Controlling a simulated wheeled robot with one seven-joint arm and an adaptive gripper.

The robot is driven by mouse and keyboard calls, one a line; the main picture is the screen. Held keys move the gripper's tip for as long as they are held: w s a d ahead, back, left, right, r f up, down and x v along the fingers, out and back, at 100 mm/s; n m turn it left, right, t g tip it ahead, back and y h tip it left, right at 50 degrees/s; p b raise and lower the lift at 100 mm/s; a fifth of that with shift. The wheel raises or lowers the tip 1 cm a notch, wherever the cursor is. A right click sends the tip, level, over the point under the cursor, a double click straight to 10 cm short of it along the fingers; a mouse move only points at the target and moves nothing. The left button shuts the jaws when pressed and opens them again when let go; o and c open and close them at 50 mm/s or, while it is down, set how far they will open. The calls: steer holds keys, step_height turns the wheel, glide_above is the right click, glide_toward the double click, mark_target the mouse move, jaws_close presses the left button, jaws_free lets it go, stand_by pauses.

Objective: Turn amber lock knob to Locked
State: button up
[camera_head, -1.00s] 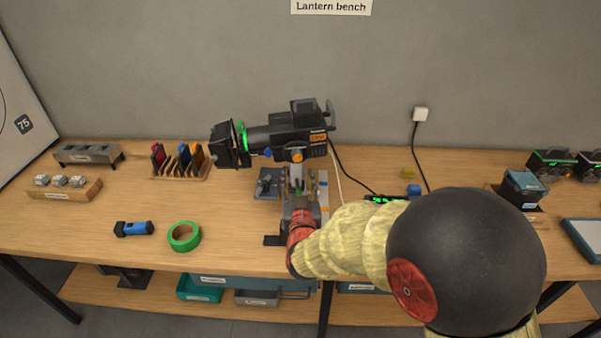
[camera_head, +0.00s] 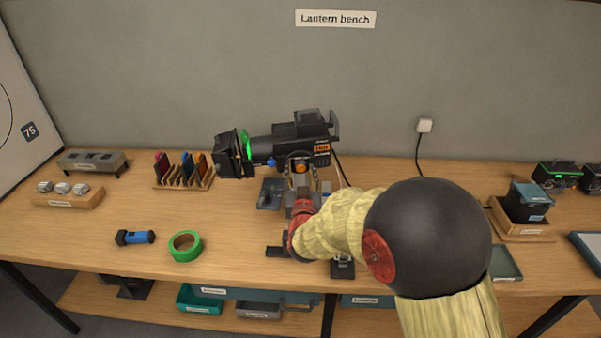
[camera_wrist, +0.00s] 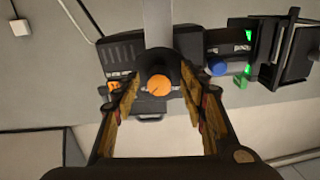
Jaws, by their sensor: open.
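The amber knob (camera_head: 299,169) is a round orange disc on the side of the black lantern (camera_head: 298,140). In the wrist view the amber knob (camera_wrist: 159,85) has a thin dark line on its face and sits between the two fingers. My gripper (camera_wrist: 158,95) is open, with one finger on each side of the knob and a visible gap to it. In the head view my gripper (camera_head: 302,185) is just below the knob, partly hidden by my wrist. A blue knob (camera_wrist: 217,67) shows on the lantern beside the right finger. Any lock marking is too small to read.
A rack of coloured gel frames (camera_head: 183,175), a blue torch (camera_head: 135,237) and green tape (camera_head: 185,246) lie to the left. A dark box (camera_head: 527,202) stands at the right. A cable (camera_head: 419,152) hangs from the wall socket. The bench between rack and lantern is mostly clear.

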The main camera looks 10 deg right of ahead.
steer(key=shift+c, duration=0.9)
jaws_close()
steer(key=shift+n, duration=0.4)
steer(key=n+b, duration=0.1)
steer(key=n, duration=0.2)
steer(key=shift+d+n, duration=0.1)
steer(key=shift+n, duration=0.3)
steer(key=n, duration=0.4)
steer(key=shift+d+n+t, duration=0.1)
steer(key=shift+n+t, duration=0.2)
steer(key=shift+n, duration=0.1)
steer(key=n, duration=0.4)
steer(key=shift+r+n+y+b, duration=0.1)
steer(key=shift+n+y+b, duration=0.2)
steer(key=shift+b, duration=0.05)
steer(key=n, duration=0.4)
steer(key=shift+d+y, duration=0.1)
steer(key=shift+y, duration=0.2)
steer(key=shift+n, duration=0.5)
